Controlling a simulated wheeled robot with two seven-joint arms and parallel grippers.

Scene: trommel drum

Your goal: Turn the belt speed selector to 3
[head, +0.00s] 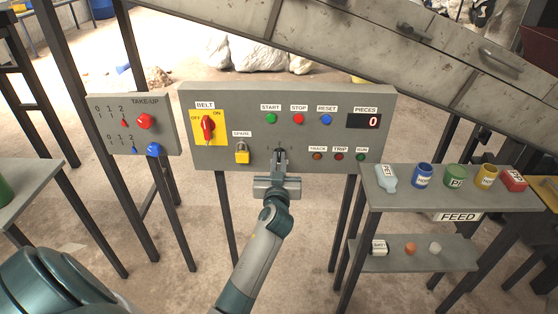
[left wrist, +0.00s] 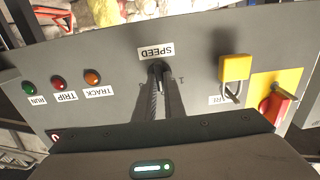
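The belt speed selector (left wrist: 157,67) is a small dark knob under the SPEED label (left wrist: 155,51) on the grey control panel (head: 230,100). In the left wrist view it appears upside down, with a "1" printed beside it. My left gripper (head: 280,157) is at the panel, its two narrow fingers close together on either side of the knob; they also show in the left wrist view (left wrist: 159,78). The fingers look closed on it. In the head view the gripper hides the selector and its label. The knob's pointer and most scale numbers are hidden. My right gripper is not in view.
A yellow padlock (head: 242,153) and the red BELT switch (head: 208,127) are left of the gripper. TRACK (head: 317,156), TRIP (head: 339,156) and RUN (head: 361,157) lamps are right. The take-up panel (head: 140,125) stands left; a shelf with jars (head: 455,205) stands right.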

